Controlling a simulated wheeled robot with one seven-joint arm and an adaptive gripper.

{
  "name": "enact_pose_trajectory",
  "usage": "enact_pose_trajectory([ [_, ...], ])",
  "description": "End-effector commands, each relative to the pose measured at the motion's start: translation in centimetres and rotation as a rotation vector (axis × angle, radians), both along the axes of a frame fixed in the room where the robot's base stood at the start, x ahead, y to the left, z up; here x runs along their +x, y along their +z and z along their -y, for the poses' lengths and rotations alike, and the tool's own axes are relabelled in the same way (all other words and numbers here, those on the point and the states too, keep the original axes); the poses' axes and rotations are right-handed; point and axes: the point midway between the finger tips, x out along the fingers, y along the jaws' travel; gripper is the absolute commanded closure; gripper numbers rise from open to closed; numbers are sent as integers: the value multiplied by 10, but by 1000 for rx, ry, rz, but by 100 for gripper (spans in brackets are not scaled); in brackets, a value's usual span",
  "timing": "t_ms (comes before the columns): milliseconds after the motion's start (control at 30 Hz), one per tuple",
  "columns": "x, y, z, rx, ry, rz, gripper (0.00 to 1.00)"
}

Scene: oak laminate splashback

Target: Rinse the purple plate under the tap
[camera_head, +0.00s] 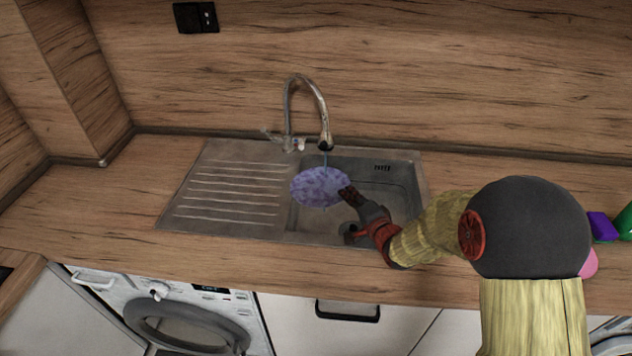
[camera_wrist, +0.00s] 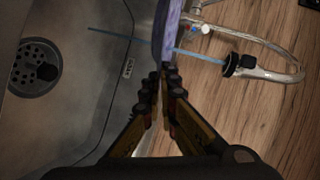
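The purple plate (camera_head: 318,187) is over the sink basin, under the spout of the tap (camera_head: 306,100). A thin blue stream of water (camera_head: 326,160) comes down from the spout to the plate. My gripper (camera_head: 347,194) is shut on the plate's right edge and holds it above the basin floor. In the wrist view the fingertips of my gripper (camera_wrist: 167,78) close on the rim of the plate (camera_wrist: 166,32), which is seen nearly edge-on. The tap's spout (camera_wrist: 240,64) is to the right there, with the stream passing the plate.
The steel sink (camera_head: 398,190) has a ribbed drainer (camera_head: 230,190) on its left. The drain (camera_wrist: 35,68) shows in the wrist view. A purple sponge (camera_head: 603,226) and a green item (camera_head: 626,222) are at the right. The counter left of the sink is clear.

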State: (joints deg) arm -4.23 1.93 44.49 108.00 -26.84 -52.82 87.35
Motion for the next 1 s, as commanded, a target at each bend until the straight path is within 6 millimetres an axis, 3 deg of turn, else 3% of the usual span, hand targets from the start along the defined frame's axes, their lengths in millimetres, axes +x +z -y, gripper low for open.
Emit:
enact_pose_trajectory([
  [600, -43, 2, 7, 2, -2, 2, 100],
  [1000, -48, 1, 8, 1, 0, 2, 100],
])
